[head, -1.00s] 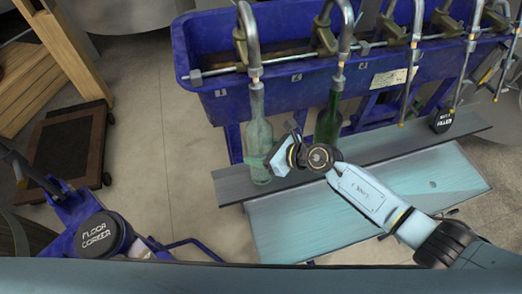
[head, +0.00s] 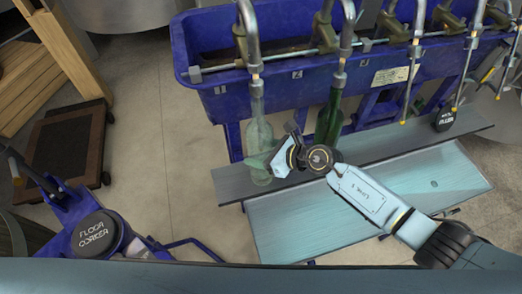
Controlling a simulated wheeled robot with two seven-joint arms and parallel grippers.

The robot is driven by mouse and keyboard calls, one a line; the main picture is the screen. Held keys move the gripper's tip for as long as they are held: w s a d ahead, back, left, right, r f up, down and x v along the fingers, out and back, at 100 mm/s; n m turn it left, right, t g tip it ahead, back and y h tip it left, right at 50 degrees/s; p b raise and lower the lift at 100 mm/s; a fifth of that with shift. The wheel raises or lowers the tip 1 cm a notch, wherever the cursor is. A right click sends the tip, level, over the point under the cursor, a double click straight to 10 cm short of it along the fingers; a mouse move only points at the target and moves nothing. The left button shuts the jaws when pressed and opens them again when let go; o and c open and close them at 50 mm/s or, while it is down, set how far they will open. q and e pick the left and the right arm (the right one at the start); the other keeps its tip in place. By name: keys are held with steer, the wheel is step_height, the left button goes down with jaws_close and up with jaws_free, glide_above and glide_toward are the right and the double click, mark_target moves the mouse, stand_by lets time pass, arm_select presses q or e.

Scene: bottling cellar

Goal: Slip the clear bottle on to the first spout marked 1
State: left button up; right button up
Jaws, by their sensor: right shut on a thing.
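The clear bottle (head: 259,135) stands upright, or nearly so, at the left end of the grey shelf. Its neck is right below the collar of the first spout (head: 248,35), by the mark 1 on the trough, and appears to be around the spout's tube; the glass makes this hard to see. Its base appears at shelf level; I cannot tell whether it touches. My right gripper (head: 270,163) is shut on the bottle's lower body from the right, and the wrist hides part of the view there. My left gripper is not in view.
A green bottle (head: 329,118) hangs at the second spout, close behind my right wrist. The blue trough (head: 290,90) carries several more spouts to the right. The grey shelf (head: 390,152) is mostly bare. A floor corker (head: 98,232) stands at the lower left.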

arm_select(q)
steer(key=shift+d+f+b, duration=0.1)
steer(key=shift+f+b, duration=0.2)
arm_select(e)
steer(key=shift+f, duration=0.3)
steer(key=o, duration=1.2)
steer(key=shift+o, duration=0.8)
steer(key=shift+s+f, duration=0.1)
steer(key=shift+f, duration=0.05)
arm_select(q)
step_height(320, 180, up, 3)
steer(key=p, duration=0.2)
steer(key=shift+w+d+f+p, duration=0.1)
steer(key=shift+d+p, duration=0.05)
steer(key=shift+p, duration=0.25)
arm_select(e)
steer(key=v, duration=1.3)
steer(key=shift+r, duration=0.25)
